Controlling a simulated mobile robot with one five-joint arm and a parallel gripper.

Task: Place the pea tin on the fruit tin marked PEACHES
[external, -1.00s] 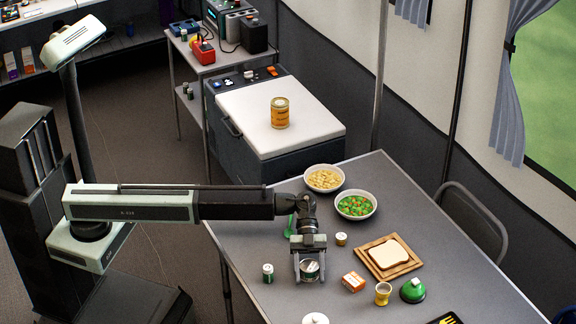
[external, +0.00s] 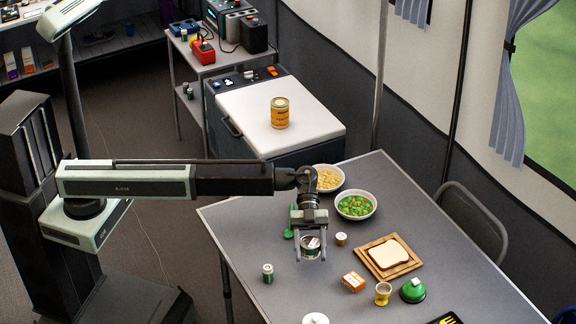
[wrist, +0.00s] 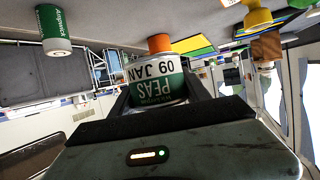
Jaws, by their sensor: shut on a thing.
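The pea tin (external: 310,246) is held between the fingers of my gripper (external: 310,250), above the grey table. In the wrist view the pea tin (wrist: 155,82) shows a green and white label with PEAS and 09 JAN, upside down in the picture, between the two fingers. An orange-yellow tin (external: 280,113) stands upright on the white lid of the chest (external: 318,132), behind the table and left of its bowls. Its label is too small to read in the external view. My gripper is well in front of that tin.
The chest lid is clear around the orange-yellow tin.

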